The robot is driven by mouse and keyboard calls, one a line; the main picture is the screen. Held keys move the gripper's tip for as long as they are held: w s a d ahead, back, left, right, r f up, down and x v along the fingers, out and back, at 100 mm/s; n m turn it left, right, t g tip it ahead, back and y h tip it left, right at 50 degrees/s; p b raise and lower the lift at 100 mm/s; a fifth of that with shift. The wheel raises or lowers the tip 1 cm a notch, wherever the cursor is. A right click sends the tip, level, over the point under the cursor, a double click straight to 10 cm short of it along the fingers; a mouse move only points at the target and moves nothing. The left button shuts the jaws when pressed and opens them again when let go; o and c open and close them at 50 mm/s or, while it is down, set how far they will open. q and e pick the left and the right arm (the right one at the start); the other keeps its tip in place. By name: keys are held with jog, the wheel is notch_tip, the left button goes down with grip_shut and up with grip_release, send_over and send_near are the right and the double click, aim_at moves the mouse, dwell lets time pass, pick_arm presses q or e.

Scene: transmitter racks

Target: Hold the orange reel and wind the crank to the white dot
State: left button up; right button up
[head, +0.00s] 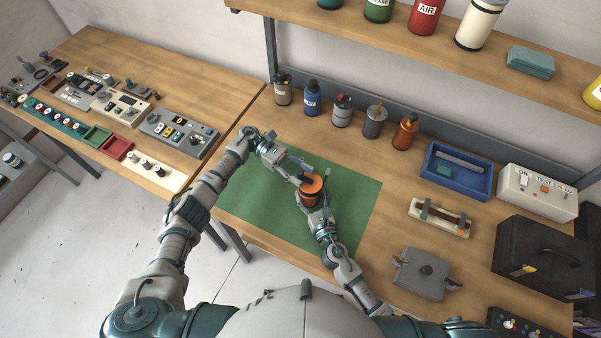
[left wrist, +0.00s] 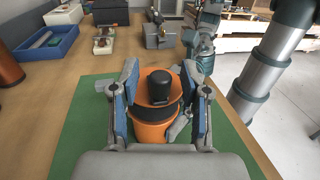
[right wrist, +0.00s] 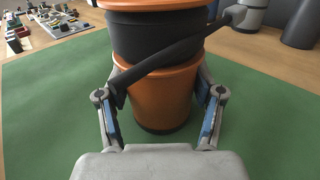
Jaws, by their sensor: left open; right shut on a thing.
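The orange reel (head: 311,197) stands upright on the green mat (head: 262,205), with a black band around its middle. It also shows in the left wrist view (left wrist: 152,131) and the right wrist view (right wrist: 160,95). My right gripper (right wrist: 161,108) is shut on the reel's lower body, one finger on each side. A black crank arm (right wrist: 175,62) crosses in front of the reel in the right wrist view. My left gripper (left wrist: 160,88) is open above the reel, its fingers on either side of the black knob (left wrist: 160,84), apparently apart from it. I cannot see the white dot.
Several bottles (head: 312,97) stand along the back of the bench. A blue tray (head: 457,172), a white switch box (head: 537,191) and a grey box (head: 421,273) lie to the right. A second bench (head: 150,75) with panels stands at the left. The mat around the reel is clear.

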aim_at(300, 172)
pick_arm(q)
notch_tip(300, 172, up, 9)
jog(key=shift+r, duration=0.2)
